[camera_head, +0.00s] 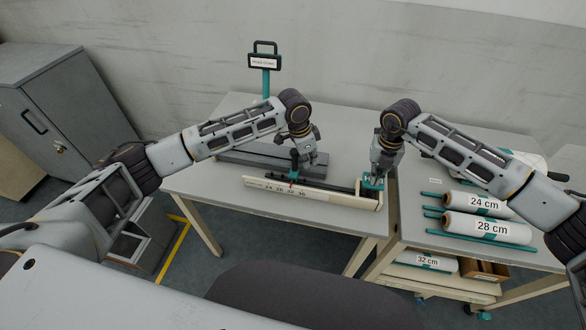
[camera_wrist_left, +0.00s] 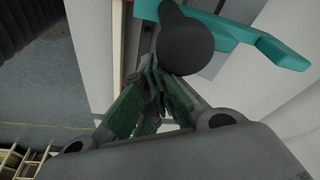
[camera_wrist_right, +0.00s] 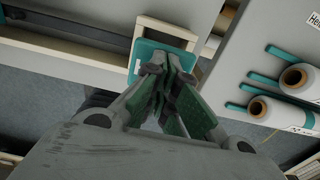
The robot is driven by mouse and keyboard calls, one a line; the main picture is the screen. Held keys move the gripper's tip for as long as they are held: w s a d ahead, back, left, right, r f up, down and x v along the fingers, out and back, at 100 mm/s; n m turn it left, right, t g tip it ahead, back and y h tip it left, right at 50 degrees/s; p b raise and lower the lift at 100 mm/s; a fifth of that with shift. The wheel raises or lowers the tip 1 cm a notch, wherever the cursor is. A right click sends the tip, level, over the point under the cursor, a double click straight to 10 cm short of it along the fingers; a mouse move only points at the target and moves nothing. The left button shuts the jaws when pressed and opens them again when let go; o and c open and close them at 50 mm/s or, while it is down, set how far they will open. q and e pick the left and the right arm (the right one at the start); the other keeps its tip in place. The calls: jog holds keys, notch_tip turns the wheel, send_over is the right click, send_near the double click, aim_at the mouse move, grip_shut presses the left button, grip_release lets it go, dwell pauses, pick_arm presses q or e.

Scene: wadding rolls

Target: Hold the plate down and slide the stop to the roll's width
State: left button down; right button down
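The cream scale rail (camera_head: 335,198) lies along the table's (camera_head: 225,190) front. A grey block (camera_head: 262,157) lies behind it. On the right cart are a 24 cm roll (camera_head: 470,201) and a 28 cm roll (camera_head: 470,227); a 32 cm roll (camera_head: 412,259) is below.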

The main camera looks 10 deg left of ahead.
jog(key=shift+f, duration=1.1)
pick_arm(q)
jog(key=a, duration=0.7)
jog(key=shift+a, duration=0.4)
pick_arm(e)
jog(key=shift+s, duration=0.1)
dwell(4.2)
pick_arm(q)
jog(key=shift+d, duration=0.25)
jog(key=shift+d, duration=0.95)
